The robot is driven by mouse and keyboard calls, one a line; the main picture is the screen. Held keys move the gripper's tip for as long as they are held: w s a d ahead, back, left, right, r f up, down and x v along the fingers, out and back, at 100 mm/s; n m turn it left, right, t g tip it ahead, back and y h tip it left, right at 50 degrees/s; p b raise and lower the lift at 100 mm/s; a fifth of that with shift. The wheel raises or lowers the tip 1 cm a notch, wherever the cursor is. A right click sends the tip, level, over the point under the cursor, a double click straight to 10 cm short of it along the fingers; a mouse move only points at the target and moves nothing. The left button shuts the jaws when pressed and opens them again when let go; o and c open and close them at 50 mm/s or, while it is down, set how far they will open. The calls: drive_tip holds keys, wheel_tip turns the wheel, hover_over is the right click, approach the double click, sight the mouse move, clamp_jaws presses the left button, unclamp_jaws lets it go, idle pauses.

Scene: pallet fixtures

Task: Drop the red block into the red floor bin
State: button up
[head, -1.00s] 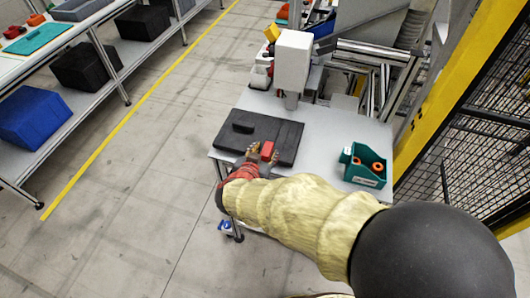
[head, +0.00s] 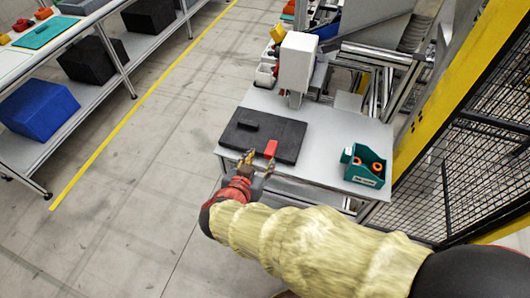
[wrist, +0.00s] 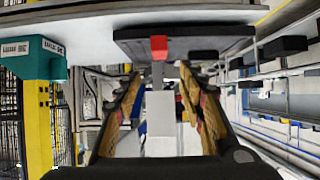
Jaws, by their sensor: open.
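The red block (head: 271,148) lies on the dark board (head: 288,150) near its front edge, on the grey table. It also shows in the wrist view (wrist: 158,47), at the board's edge ahead of the fingers. My gripper (head: 259,162) is open and empty, at the table's front edge just short of the block. In the wrist view its two fingers (wrist: 160,76) stand well apart with nothing between them. I cannot make out a red floor bin in either view.
A teal bin (head: 364,181) with orange rings stands on the table's right. A white machine head (head: 297,62) stands behind the board. A mesh fence (head: 480,170) is at the right. Bare floor (head: 150,170) lies left of the table, up to shelves with a blue bin (head: 38,110).

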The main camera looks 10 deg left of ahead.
drive_tip(key=shift+v, duration=1.2)
drive_tip(key=d+r+m+g+h, duration=0.1)
drive_tip(key=d+r+g+h, duration=0.15)
drive_tip(key=d, duration=0.85)
drive_tip(key=d+r+g+h, duration=0.1)
drive_tip(key=d+r+g, duration=0.2)
drive_tip(key=d, duration=0.8)
drive_tip(key=s+d+r+n+g+y, duration=0.1)
drive_tip(key=s+d+r+y, duration=0.2)
drive_tip(key=s+d+r, duration=0.3)
drive_tip(key=s+d, duration=0.4)
drive_tip(key=shift+r+y, duration=0.2)
drive_tip(key=shift+y, duration=0.15)
drive_tip(key=shift+o, duration=0.5)
drive_tip(key=shift+s+r+n+y, duration=0.3)
drive_tip(key=shift+s+r+n, duration=0.15)
drive_tip(key=shift+n, duration=0.05)
